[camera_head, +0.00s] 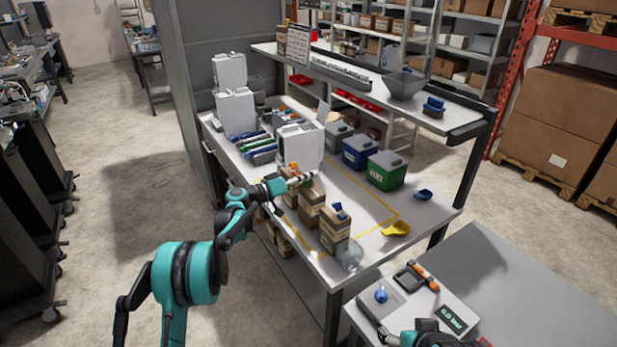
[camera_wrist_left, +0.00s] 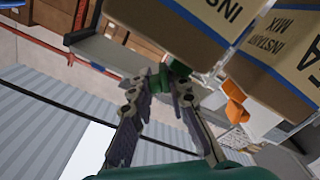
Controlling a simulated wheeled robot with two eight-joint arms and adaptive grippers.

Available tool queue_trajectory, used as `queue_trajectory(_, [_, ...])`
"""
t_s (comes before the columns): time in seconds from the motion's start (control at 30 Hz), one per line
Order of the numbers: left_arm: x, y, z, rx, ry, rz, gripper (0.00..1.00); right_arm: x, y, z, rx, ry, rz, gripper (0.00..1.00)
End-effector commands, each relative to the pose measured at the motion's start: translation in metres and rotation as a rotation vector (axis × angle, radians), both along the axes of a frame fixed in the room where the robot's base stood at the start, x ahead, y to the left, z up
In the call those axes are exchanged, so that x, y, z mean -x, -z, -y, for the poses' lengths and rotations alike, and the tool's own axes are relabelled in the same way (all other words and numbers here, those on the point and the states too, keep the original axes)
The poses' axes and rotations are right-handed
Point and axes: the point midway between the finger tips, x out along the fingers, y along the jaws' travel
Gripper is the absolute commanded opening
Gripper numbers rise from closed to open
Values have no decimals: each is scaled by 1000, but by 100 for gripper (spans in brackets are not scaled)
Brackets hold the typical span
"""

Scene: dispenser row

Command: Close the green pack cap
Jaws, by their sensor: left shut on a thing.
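Brown packs stand in a row along the front of the workbench. My left gripper (camera_head: 300,181) reaches in at the row's far end, by the middle brown pack (camera_head: 311,208). In the left wrist view my left gripper (camera_wrist_left: 165,82) is shut on a green cap (camera_wrist_left: 178,68) at a brown pack (camera_wrist_left: 195,28) printed "INSTANT MIX". The fingers partly hide the cap, so I cannot tell how it is seated. An orange cap (camera_wrist_left: 235,100) shows by the neighbouring pack (camera_wrist_left: 280,65). My right gripper (camera_head: 400,337) is partly in view at the bottom edge; its jaws are unclear.
A blue-capped pack (camera_head: 335,230) and a clear round container (camera_head: 349,254) stand at the near end. Grey, blue (camera_head: 360,152) and green (camera_head: 386,170) bins stand behind. A yellow scoop (camera_head: 397,229) lies right. A white dispenser (camera_head: 300,147) stands close behind my left gripper.

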Motion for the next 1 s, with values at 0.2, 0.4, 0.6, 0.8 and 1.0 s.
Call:
queue_trajectory(0.2, [0,0,0,-1,0,1,32,0,0,0,0,0,0,71])
queue_trajectory(0.4, [0,0,0,-2,0,3,32,0,0,0,0,0,0,71])
queue_trajectory(0.6, [2,-1,2,-64,1,87,32,0,-2,0,0,0,0,71])
queue_trajectory(0.8, [8,-1,5,-218,0,303,32,0,-7,0,0,0,0,71])
queue_trajectory(1.0, [15,0,2,-370,-3,512,32,0,-13,0,0,0,0,71])
